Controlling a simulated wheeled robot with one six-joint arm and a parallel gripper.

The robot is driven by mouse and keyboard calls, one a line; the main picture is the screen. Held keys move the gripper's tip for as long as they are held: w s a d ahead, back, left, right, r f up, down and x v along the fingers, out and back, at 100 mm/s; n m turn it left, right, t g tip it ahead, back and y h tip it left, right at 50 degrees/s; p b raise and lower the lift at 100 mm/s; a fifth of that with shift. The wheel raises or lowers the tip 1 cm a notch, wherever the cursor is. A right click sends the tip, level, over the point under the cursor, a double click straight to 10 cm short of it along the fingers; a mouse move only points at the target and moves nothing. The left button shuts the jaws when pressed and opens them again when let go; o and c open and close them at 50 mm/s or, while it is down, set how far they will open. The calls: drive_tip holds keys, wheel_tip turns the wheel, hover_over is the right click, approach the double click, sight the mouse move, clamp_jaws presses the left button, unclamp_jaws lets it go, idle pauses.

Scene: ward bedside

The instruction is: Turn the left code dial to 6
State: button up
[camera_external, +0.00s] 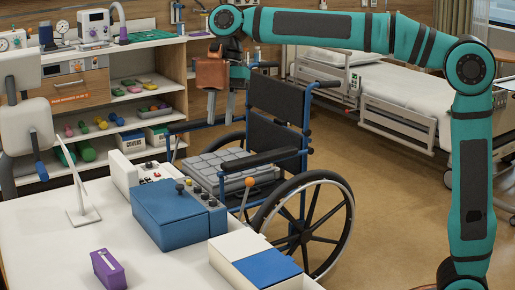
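A blue box (171,214) sits on the white table at the front. Several small dark knobs stand on a grey strip along its back and right edge, one knob (180,187) at the left end. The knobs are too small to read, and I cannot tell which one is the left code dial.
A wheelchair (275,97) stands behind the table. A white and blue box (268,268), a purple box (108,268), a white stand (83,210) and a white panel unit (124,177) are on the white table (40,235). A lever with an orange knob (250,181) rises behind the blue box.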

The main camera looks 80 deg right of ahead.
sight(213, 199)
drive_tip(key=x, duration=1.7)
drive_tip(key=shift+a+f, duration=0.15)
drive_tip(key=shift+c, duration=0.2)
clamp_jaws()
